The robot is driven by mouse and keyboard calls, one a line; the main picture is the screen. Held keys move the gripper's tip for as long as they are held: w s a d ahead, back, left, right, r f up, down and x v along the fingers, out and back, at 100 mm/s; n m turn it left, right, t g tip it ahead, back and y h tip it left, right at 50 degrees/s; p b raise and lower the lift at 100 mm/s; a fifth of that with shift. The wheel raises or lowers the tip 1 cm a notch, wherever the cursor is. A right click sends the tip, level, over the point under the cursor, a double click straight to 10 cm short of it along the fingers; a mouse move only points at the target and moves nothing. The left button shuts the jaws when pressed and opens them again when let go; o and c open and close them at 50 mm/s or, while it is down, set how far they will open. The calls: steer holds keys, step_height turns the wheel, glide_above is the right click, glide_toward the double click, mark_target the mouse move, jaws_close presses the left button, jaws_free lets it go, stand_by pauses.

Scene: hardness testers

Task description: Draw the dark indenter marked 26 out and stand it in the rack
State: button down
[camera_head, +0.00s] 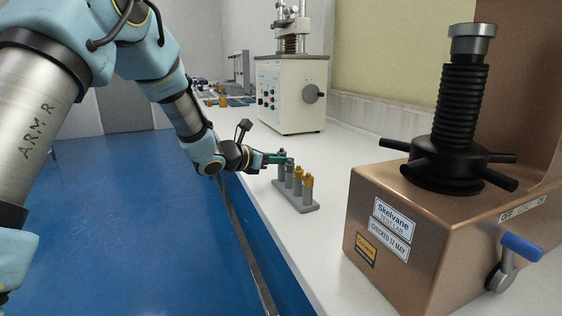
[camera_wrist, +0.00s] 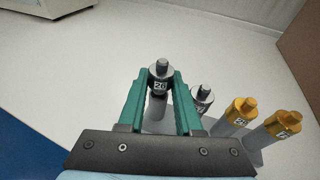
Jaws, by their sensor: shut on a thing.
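The dark indenter (camera_wrist: 160,68) has a grey top and a white label that looks like 26, though the last digit is hard to read. My gripper (camera_wrist: 160,78) is shut on it, with one green finger on each side. It also shows in the head view (camera_head: 280,157), at the far end of the grey rack (camera_head: 310,208). The indenter is upright, in line with the far post of the rack. I cannot tell whether its lower end is seated there or just above.
Another dark indenter (camera_wrist: 203,95) stands close to my right finger. Two yellow indenters (camera_wrist: 242,110) (camera_wrist: 284,122) stand further along the rack. A bronze tester (camera_head: 430,220) stands at the near right, a cream tester (camera_head: 290,92) at the back. The white bench around the rack is clear.

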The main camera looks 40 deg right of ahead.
steer(key=shift+f+b, duration=0.8)
steer(key=shift+b, duration=0.15)
stand_by(0.5)
steer(key=c, duration=0.5)
jaws_free()
steer(key=shift+s, duration=0.1)
steer(key=shift+c, duration=1.1)
steer(key=shift+a, duration=0.1)
steer(key=shift+a+f+b+v, duration=0.1)
steer(key=shift+f+b+v, duration=0.2)
steer(key=shift+v, duration=0.8)
steer(key=shift+a+f+b+v, duration=0.1)
steer(key=shift+f+b+v, duration=0.2)
steer(key=shift+v, duration=0.8)
steer(key=shift+f+b+v, duration=0.1)
steer(key=shift+b+v, duration=0.3)
steer(key=shift+v, duration=0.7)
